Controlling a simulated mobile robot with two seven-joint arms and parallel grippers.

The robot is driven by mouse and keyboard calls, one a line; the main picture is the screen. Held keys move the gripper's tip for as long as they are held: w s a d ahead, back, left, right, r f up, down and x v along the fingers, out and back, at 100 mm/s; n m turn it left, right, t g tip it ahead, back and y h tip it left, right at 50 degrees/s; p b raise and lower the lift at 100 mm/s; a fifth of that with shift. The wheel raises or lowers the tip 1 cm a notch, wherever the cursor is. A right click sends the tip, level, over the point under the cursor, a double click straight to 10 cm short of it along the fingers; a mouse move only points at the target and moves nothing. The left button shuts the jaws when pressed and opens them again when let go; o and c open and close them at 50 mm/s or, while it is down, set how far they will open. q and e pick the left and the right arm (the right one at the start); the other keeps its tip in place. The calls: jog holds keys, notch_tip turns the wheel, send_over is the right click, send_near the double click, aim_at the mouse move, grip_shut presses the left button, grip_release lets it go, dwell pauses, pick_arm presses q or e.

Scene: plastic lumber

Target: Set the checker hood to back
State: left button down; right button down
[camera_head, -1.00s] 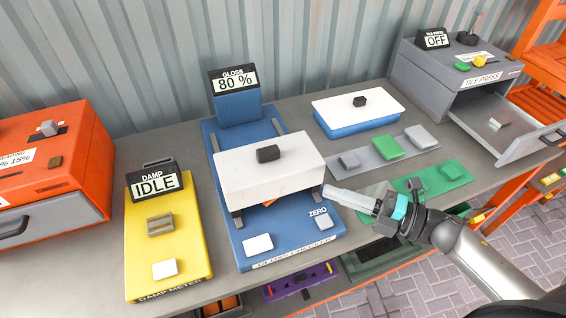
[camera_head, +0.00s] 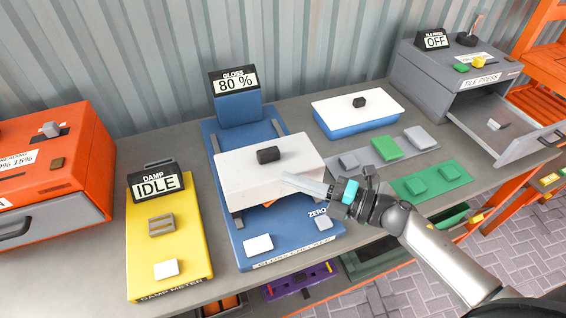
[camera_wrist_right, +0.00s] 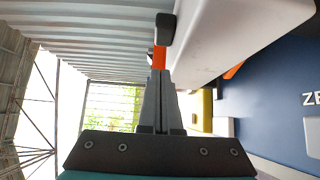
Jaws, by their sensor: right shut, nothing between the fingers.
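The gloss checker (camera_head: 216,150) is a blue unit whose display reads 80 %. Its white hood (camera_head: 262,175) sits across the middle of the rails, with a black knob (camera_head: 268,155) on top. My right gripper (camera_head: 286,177) is shut and empty, in front of the hood's right end. In the right wrist view its fingers (camera_wrist_right: 158,100) are together beside the white hood (camera_wrist_right: 215,35), with the black knob (camera_wrist_right: 165,28) beyond the tips. I cannot tell whether the fingers touch the hood. My left gripper is not in view.
A yellow damp meter (camera_head: 190,255) stands to the left, with an orange machine (camera_head: 60,150) beyond it. A white-topped blue box (camera_head: 350,125) stands behind right. Grey and green tiles lie right of the checker, and a grey tile press (camera_head: 440,75) has its drawer open.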

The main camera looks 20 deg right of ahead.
aim_at(265, 160)
jog(key=shift+w+a, duration=0.25)
jog(key=shift+w, duration=0.95)
jog(key=shift+w+a, duration=0.25)
jog(key=shift+w, duration=0.9)
